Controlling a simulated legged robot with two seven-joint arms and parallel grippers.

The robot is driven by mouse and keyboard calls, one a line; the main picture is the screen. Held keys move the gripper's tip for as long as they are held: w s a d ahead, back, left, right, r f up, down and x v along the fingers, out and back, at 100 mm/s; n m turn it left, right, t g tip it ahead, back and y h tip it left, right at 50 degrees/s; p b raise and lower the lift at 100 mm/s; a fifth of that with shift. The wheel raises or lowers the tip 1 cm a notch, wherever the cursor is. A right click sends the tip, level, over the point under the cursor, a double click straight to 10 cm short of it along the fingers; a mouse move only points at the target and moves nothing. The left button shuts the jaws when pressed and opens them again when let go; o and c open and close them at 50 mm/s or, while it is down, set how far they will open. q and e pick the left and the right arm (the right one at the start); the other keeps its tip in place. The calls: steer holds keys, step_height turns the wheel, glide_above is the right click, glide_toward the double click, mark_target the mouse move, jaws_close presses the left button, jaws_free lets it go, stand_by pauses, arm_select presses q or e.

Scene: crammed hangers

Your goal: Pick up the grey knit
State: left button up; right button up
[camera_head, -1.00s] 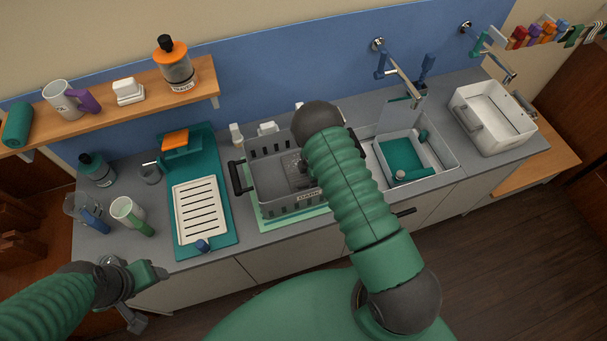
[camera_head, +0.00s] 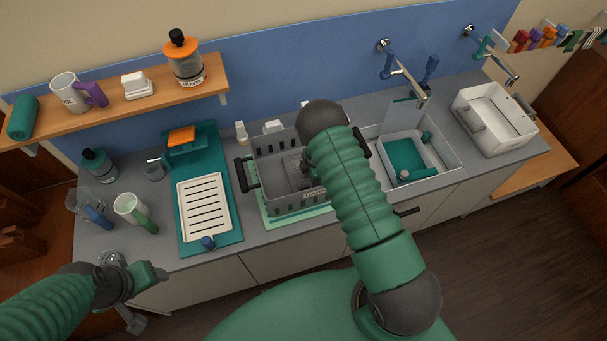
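I cannot make out a grey knit. Several hangers (camera_head: 541,37) in red, purple, orange, blue, green and white are crowded along the top right edge; what hangs below them is cut off or too small to tell. My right arm rises across the middle. Its elbow covers part of the grey basket, and the gripper is mostly hidden behind it; I cannot make out its fingers. My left arm comes in at the lower left, in front of the counter. Its end (camera_head: 148,274) is small and unclear, and its fingers cannot be told apart. Both arms are well away from the hangers.
The grey basket (camera_head: 262,187) stands on the counter beside a sink (camera_head: 450,163). A white tub (camera_head: 513,127) stands at the right end. A teal drainer (camera_head: 231,232), mugs and bottles are at left. A wooden shelf (camera_head: 118,107) holds more. Floor at lower right is clear.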

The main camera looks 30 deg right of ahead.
steer(key=shift+s+a+f, duration=0.25)
steer(key=shift+a, duration=0.2)
jaws_close()
steer(key=shift+d, duration=0.1)
steer(key=shift+r, duration=0.1)
